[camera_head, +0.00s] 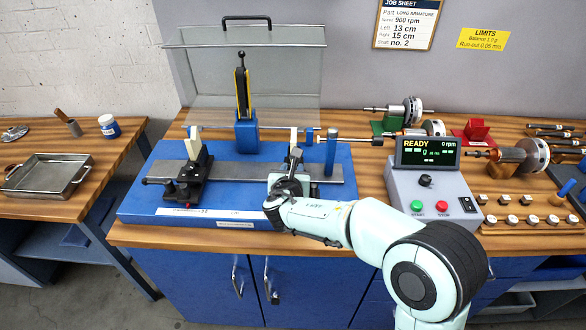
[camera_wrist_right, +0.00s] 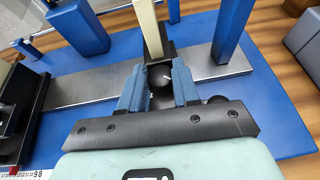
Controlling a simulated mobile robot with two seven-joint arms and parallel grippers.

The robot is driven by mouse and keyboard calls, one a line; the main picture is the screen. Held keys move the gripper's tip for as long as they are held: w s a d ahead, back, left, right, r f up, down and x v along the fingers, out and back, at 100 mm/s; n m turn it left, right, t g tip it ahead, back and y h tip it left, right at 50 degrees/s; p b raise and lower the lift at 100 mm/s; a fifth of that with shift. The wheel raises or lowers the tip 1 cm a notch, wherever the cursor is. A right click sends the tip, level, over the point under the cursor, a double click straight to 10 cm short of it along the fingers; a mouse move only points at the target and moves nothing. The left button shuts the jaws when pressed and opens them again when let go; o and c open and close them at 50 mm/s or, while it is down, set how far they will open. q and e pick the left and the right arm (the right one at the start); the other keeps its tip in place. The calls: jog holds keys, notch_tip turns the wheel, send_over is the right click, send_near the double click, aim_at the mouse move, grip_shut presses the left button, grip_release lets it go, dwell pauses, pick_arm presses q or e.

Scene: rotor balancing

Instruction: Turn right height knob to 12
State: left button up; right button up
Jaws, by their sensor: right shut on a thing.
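The right support is a dark stand with a cream post (camera_head: 294,137) on the steel rail of the blue balancing machine. In the right wrist view its cream post (camera_wrist_right: 151,28) rises above a dark round height knob (camera_wrist_right: 160,77) with a white mark. My right gripper (camera_wrist_right: 160,88) has its two blue-grey fingers on either side of this knob, shut on it. In the head view my right gripper (camera_head: 289,180) covers the front of the right support, and the knob is hidden there. I cannot read a height value on it. My left gripper is not in view.
The left support (camera_head: 190,175) stands on the same rail (camera_head: 235,170). A blue post (camera_head: 331,152) stands right of the right support, and a clear guard (camera_head: 255,70) is raised behind. The control box (camera_head: 432,185) reads READY, 0 rpm. The job sheet (camera_head: 405,22) lists Right 15 cm.

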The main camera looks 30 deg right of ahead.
jog(key=shift+w+a+r+m+g+h+p, duration=0.15)
jog(key=shift+m+g+h+p, duration=0.65)
jog(key=shift+m+h, duration=0.15)
pick_arm(q)
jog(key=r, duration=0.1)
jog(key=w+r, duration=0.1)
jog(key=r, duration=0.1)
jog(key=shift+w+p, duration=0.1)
jog(key=shift+p, duration=0.25)
pick_arm(e)
jog(key=shift+m+g+h, duration=0.45)
jog(key=shift+m+g, duration=0.05)
jog(key=shift+m, duration=0.15)
jog(key=o, duration=1.1)
jog(key=shift+c, duration=0.2)
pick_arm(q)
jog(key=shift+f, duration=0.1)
pick_arm(e)
jog(key=v, duration=1.3)
